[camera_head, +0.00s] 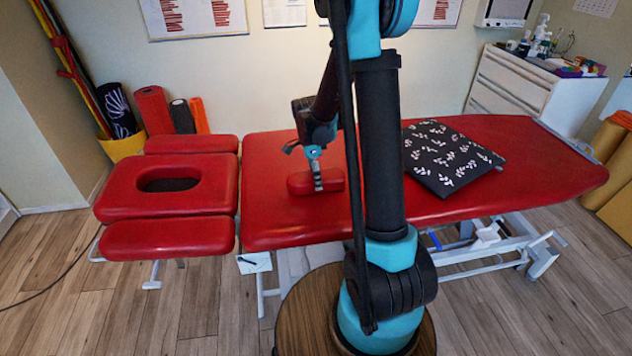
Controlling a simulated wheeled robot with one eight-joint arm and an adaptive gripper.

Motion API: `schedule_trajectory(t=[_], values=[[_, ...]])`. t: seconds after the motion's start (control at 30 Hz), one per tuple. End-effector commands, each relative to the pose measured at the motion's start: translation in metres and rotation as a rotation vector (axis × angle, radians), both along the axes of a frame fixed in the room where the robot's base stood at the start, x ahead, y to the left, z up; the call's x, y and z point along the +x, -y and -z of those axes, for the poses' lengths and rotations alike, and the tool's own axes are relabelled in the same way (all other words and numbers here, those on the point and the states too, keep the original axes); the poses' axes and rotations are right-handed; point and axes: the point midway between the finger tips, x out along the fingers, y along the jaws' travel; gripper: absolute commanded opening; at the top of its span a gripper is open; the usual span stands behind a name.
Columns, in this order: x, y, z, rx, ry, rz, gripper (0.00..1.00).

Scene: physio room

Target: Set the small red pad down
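The small red pad (332,180) is at the middle of the picture, over the left part of the long red table section (270,218). My gripper (317,178) points down at the pad, with a grey finger across its near face. It appears shut on the pad; the far finger is hidden behind it. The pad lies level, at or just above the red surface. I cannot tell whether it touches.
A black leaf-patterned cushion (450,158) lies on the table to the right. A headrest section with a face hole (128,190) is at the left. Free red surface lies around the pad. A white drawer cabinet (512,82) stands at the back right.

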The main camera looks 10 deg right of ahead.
Motion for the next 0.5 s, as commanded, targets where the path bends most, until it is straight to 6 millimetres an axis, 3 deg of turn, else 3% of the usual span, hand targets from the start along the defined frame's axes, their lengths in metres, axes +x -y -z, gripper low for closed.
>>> schedule_trajectory(t=[0.3,0.5], values=[[-0.001,-0.006,-0.062,0.0,0.0,-0.001,0.91],[0.0,-0.009,-0.084,0.0,0.0,0.0,0.91]])
